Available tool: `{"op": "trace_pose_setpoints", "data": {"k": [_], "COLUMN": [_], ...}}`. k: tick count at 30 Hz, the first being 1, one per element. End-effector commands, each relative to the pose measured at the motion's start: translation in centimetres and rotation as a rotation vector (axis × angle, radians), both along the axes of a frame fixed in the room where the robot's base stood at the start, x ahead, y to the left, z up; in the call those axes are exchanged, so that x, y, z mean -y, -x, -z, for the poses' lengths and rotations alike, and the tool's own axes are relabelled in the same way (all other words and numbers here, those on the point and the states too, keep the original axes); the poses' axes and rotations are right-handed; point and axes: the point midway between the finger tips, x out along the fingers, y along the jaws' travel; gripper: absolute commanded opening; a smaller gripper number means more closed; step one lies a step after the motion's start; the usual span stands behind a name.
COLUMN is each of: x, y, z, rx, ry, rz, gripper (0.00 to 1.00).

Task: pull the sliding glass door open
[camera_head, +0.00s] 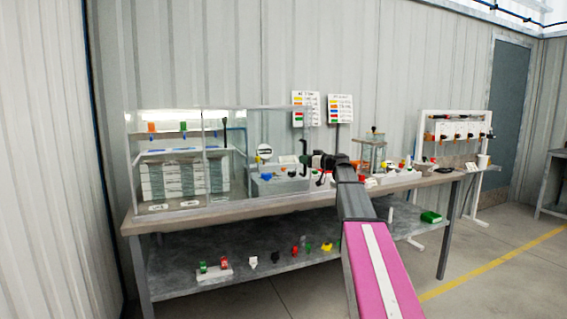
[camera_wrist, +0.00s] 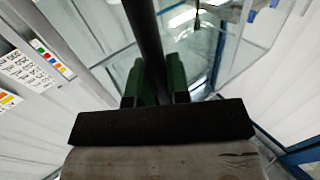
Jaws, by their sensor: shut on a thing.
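A clear glass cabinet (camera_head: 165,112) stands on the left part of the workbench, with a sliding glass door (camera_head: 228,190) on its front. A dark upright handle (camera_head: 304,147) shows at the right end of the glass. My gripper (camera_head: 308,160) reaches it from the right. In the wrist view, the dark handle bar (camera_wrist: 146,35) runs between the green fingers of my gripper (camera_wrist: 155,82), which are shut on it. The clear glass makes the door's edges hard to see, and I cannot tell how far it stands open.
The workbench (camera_head: 215,218) holds small parts and a small stand (camera_head: 372,150) to the right of my gripper. Two label boards (camera_head: 324,110) stand behind. Coloured fittings (camera_head: 308,247) lie on the lower shelf (camera_head: 185,262). A white rack (camera_head: 458,128) stands further right. The floor at right is open.

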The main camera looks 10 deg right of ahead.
Motion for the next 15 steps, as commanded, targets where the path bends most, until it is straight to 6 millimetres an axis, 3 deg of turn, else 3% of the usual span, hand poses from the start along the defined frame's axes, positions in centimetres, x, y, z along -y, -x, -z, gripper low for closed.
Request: {"op": "trace_pose_setpoints", "data": {"k": [1, 6, 15], "x": [2.2, 7.5, 14.0], "y": [-0.9, -2.5, -4.2], "z": [-0.1, -0.1, 0.0], "rx": [0.000, 0.001, 0.000], "ry": [0.000, 0.001, 0.000], "rz": [0.005, 0.004, 0.002], "gripper": [0.00, 0.00, 0.00]}}
